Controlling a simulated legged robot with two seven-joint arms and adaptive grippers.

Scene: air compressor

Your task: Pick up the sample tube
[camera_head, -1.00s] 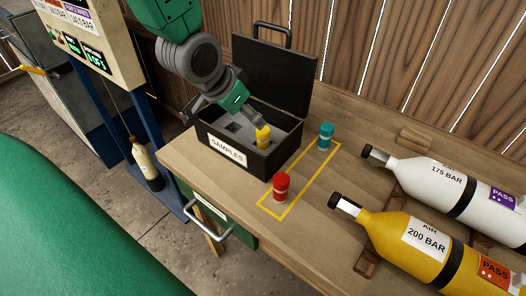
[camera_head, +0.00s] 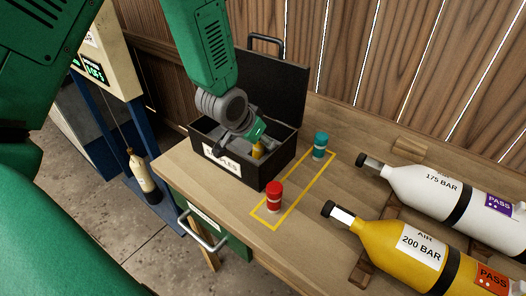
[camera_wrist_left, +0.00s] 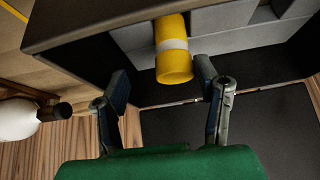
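A yellow-capped sample tube (camera_head: 258,150) stands in the black SAMPLES box (camera_head: 278,165), partly hidden by my left gripper (camera_head: 257,137). In the left wrist view the yellow tube (camera_wrist_left: 173,48) with its pale band lies just beyond the fingertips, nearer the right-hand finger. My left gripper (camera_wrist_left: 160,78) is open there, with nothing between its fingers. A red-capped tube (camera_head: 274,195) and a teal-capped tube (camera_head: 320,146) stand on the bench at the yellow outlined rectangle. My right gripper is not in view.
The box's raised lid (camera_head: 268,85) stands behind my gripper. A yellow air cylinder (camera_head: 382,238) and a white one (camera_head: 412,178) lie on the right of the wooden bench (camera_head: 310,245). A small bottle (camera_head: 141,172) hangs at the left.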

